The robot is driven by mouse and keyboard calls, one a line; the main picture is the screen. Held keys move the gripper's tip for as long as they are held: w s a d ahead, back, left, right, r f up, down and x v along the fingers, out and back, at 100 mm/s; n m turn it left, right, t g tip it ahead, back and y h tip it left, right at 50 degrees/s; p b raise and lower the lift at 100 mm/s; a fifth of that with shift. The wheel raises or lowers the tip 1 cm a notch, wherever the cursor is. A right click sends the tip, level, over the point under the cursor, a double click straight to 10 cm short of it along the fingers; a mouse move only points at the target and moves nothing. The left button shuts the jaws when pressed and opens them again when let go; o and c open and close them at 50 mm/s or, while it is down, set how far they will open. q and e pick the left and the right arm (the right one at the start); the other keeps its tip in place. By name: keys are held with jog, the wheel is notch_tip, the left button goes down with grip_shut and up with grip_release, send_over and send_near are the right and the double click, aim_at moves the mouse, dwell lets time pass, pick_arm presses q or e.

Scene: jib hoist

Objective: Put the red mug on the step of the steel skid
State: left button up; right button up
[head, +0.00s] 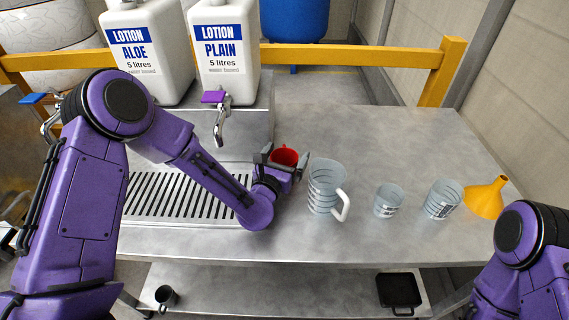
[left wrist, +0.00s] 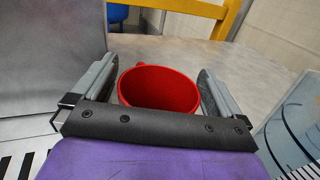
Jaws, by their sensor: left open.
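The red mug (head: 284,156) stands on the steel worktop, at the right of the raised steel block (head: 250,128) that bears the lotion jugs. My left gripper (head: 282,162) is open, with its two fingers on either side of the mug. In the left wrist view, the mug (left wrist: 160,90) shows its open rim between the fingers (left wrist: 157,84), with a gap on each side. The mug's lower part is hidden by the gripper. Which surface is the skid's step is unclear. Only part of my right arm shows at the lower right; its gripper is out of view.
A clear measuring jug (head: 323,188) stands close right of my left gripper. Two clear beakers (head: 388,200) (head: 442,199) and a yellow funnel (head: 486,198) stand further right. Lotion jugs (head: 222,50) and a tap (head: 221,115) are behind. A slotted grille (head: 150,193) lies left. The back right worktop is clear.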

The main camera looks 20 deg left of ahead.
pick_arm(q)
jog(key=c, duration=1.1)
